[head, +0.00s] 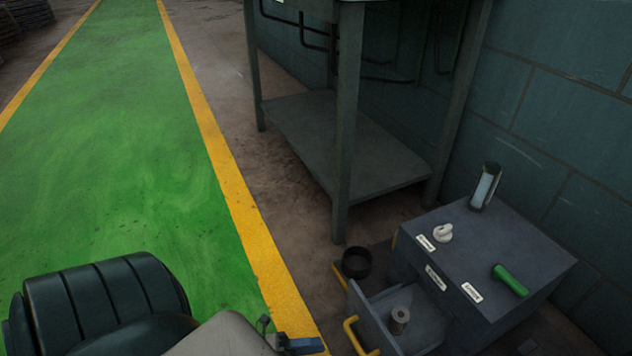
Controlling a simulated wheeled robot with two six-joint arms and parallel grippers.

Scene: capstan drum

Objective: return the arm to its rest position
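My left arm comes in at the bottom left, with a dark ribbed section and a pale grey link. My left gripper (285,338) is at the bottom edge, over the yellow line, and partly cut off. A small dark upright piece and a dark blue block show at its end. I cannot tell whether its fingers are apart, and I see nothing clearly held. It is left of the grey cabinet (535,262) and apart from it. My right gripper is not in view.
The cabinet carries a white knob (442,233), a green handle (510,281) and a lamp-like cylinder (485,186). Its open drawer (425,325) holds a small grey spool (400,319). A black cup (356,263) is beside it. A metal table (345,150) stands behind. The green lane (110,150) is clear.

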